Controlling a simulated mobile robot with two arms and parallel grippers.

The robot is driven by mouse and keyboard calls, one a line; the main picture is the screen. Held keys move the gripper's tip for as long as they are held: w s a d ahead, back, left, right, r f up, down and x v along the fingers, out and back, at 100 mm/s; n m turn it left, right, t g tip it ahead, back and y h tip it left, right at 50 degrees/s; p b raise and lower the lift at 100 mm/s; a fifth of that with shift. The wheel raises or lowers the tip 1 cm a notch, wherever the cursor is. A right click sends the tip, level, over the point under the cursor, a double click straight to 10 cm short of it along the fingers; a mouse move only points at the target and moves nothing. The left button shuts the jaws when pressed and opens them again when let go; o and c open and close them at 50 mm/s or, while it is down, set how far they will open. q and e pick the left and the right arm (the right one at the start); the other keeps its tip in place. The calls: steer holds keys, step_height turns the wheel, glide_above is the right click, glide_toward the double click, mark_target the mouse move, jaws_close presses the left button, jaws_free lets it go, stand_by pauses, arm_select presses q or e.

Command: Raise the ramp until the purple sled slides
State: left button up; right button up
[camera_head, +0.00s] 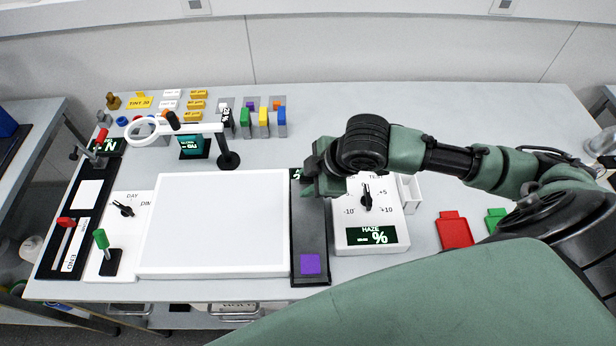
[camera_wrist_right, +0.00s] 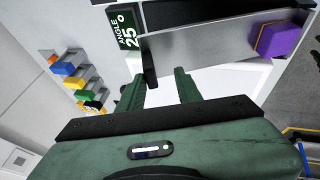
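The ramp (camera_head: 311,225) is a long dark grey board beside the white light panel. The purple sled (camera_head: 311,264) sits at its near end. In the right wrist view the ramp (camera_wrist_right: 205,45) runs across the top, with the sled (camera_wrist_right: 278,40) at its right end. A dark display (camera_wrist_right: 127,28) there reads ANGLE 25. My right gripper (camera_head: 318,187) is at the far end of the ramp. Its two fingers (camera_wrist_right: 158,88) are apart, near the ramp's edge and a dark post; I see nothing clamped between them. My left gripper is not in view.
The light panel (camera_head: 215,222) is left of the ramp. A white haze box (camera_head: 358,222) with a dial stands close on its right. A magnifier on a stand (camera_head: 228,159) and colored blocks (camera_head: 263,116) are behind. A red tray (camera_head: 454,231) lies further right.

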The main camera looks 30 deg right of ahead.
steer(key=shift+r, duration=0.1)
steer(key=shift+d+r, duration=0.15)
steer(key=shift+r, duration=0.05)
steer(key=b+v, duration=0.1)
steer(key=v, duration=0.6)
